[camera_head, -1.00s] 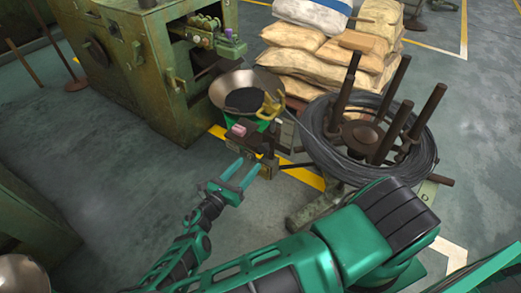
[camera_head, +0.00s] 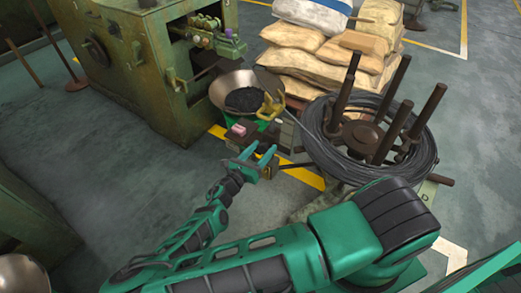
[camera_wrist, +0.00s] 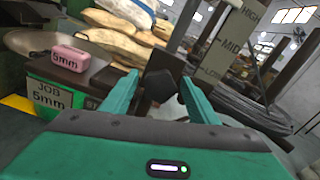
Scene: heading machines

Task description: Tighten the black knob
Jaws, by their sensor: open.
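The black knob (camera_wrist: 159,86) shows in the wrist view as a dark faceted piece between my two green fingers. It sits in front of a dark block beside a grey post (camera_wrist: 230,47) marked HIGH, MID and LOW. My gripper (camera_wrist: 158,80) is open, with one finger on each side of the knob. I cannot tell whether either finger touches it. In the head view my gripper (camera_head: 261,153) is at the small stand below the bowl, left of the wire coil. The knob cannot be made out clearly there.
A metal bowl (camera_head: 218,92) with dark contents is behind my gripper. The wire coil (camera_head: 420,165) with upright posts stands right. Open floor (camera_head: 120,175) lies left.

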